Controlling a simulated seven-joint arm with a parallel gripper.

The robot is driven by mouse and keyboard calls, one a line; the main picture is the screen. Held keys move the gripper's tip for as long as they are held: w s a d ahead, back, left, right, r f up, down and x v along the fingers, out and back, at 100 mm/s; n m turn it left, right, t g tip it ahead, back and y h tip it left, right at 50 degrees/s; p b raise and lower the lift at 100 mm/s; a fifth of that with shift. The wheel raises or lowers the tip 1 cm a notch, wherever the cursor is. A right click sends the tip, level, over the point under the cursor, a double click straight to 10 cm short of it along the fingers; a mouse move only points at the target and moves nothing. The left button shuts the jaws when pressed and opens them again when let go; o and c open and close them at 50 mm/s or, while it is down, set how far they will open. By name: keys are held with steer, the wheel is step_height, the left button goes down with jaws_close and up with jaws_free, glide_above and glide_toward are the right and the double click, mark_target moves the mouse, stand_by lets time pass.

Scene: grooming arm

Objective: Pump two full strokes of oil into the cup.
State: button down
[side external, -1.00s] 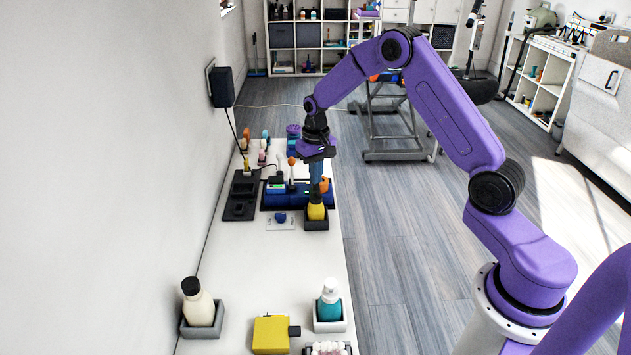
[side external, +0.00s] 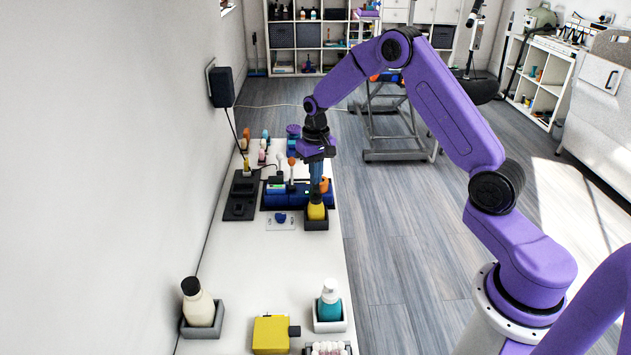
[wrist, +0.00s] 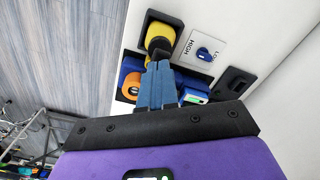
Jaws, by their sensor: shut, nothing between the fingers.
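A yellow bottle (side external: 316,211) stands in a small dark holder (side external: 316,225) at the front right of the far group of things. It also shows in the wrist view (wrist: 159,36). My gripper (side external: 316,190) points down right over its top, with its blue fingers shut and nothing between them. In the wrist view the fingertips (wrist: 158,66) overlap the near side of the bottle's top. I cannot tell whether they touch it. The fingers hide part of the top. I cannot clearly make out a cup.
A blue rack (side external: 270,199) with several items stands just behind the bottle. A dark tray (side external: 241,196) and a card with a blue knob (side external: 281,218) are to the left. A cream bottle (side external: 199,307), teal pump bottle (side external: 329,300) and yellow box (side external: 270,336) stand nearer. The middle table is clear.

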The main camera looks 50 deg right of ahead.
mark_target(316, 187)
steer(key=shift+f, duration=0.25)
steer(key=shift+f, duration=1.25)
steer(key=shift+r, duration=1.5)
steer(key=shift+f, duration=0.2)
steer(key=shift+f, duration=1.3)
steer(key=shift+r, duration=1.5)
